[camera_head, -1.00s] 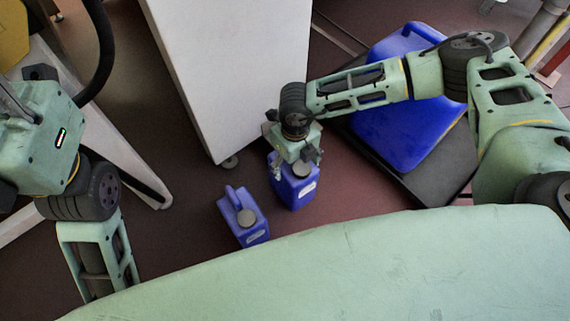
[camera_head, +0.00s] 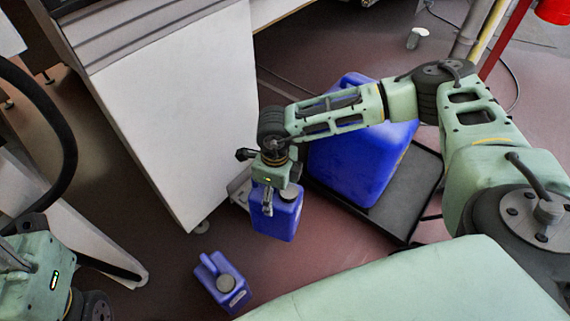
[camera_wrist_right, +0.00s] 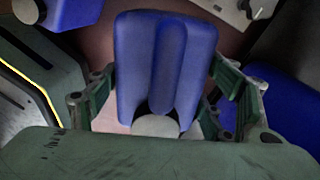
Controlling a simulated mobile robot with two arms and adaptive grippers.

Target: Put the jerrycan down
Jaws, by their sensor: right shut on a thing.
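A blue jerrycan (camera_head: 279,220) with a grey cap hangs upright in my right gripper (camera_head: 272,193). In the right wrist view the held jerrycan (camera_wrist_right: 165,60) fills the middle, with gripper fingers (camera_wrist_right: 165,100) on both sides. It appears to be above the floor; the exact gap under it cannot be told. A second, similar blue jerrycan (camera_head: 222,283) stands on the floor to its lower left, apart from it. My left arm shows only at the lower left edge of the head view; its gripper is out of view.
A large blue container (camera_head: 362,150) stands on a black platform (camera_head: 405,195), right of and behind the held jerrycan. A white cabinet (camera_head: 175,110) is behind on the left. Dark red floor (camera_head: 240,255) is free around the standing jerrycan.

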